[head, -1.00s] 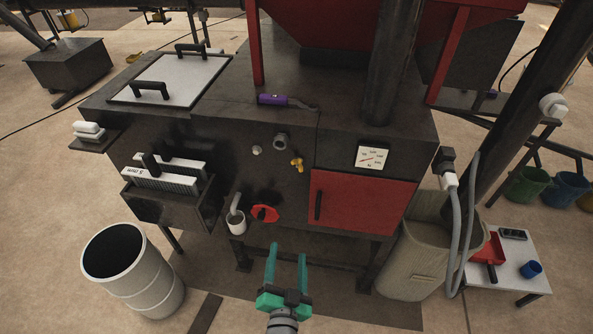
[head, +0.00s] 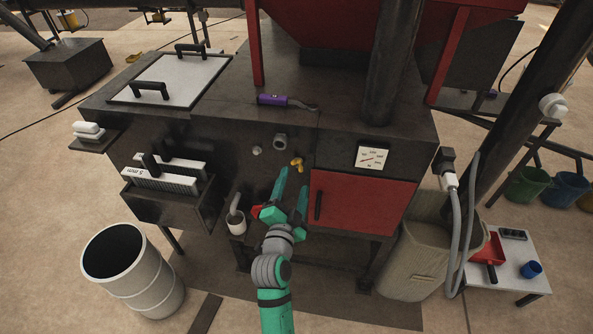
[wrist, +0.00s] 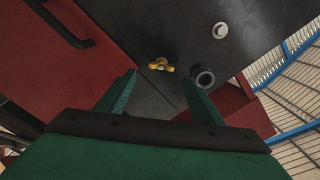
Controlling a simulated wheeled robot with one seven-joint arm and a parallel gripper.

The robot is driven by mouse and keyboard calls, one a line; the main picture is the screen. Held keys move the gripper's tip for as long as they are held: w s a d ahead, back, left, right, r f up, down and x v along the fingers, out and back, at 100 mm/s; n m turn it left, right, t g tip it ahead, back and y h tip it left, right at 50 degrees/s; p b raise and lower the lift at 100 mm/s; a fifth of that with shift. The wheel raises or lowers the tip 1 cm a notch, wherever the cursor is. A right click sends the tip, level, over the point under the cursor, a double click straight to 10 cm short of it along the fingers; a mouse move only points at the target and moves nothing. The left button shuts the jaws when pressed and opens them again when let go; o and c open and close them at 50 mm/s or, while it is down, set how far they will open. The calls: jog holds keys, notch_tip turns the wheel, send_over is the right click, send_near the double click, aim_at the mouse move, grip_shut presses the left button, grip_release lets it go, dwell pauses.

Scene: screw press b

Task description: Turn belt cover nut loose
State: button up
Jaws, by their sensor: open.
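The belt cover nut appears to be the yellow wing nut (head: 297,164) on the dark front panel, just above the top left corner of the red door. It also shows in the wrist view (wrist: 160,65), ahead of the gap between my fingers. My green gripper (head: 292,180) is open and empty. In the head view its fingertips lie just below the wing nut, one on either side. In the wrist view they are apart from it. The red door (head: 363,204) has a dark bar handle.
A dark round fitting (head: 280,141) and a small pale knob (head: 257,151) sit left of the nut. A red handwheel (head: 262,211), partly hidden by my gripper, and a small cup (head: 237,225) are below left. A dial gauge (head: 372,158) is to the right.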

aim_at(297, 168)
jog(key=shift+w+d, duration=0.2)
jog(key=shift+w, duration=1.3)
jog(key=shift+w+d, duration=0.2)
jog(key=shift+w, duration=1.3)
jog(key=shift+w, duration=0.1)
jog(key=c, duration=1)
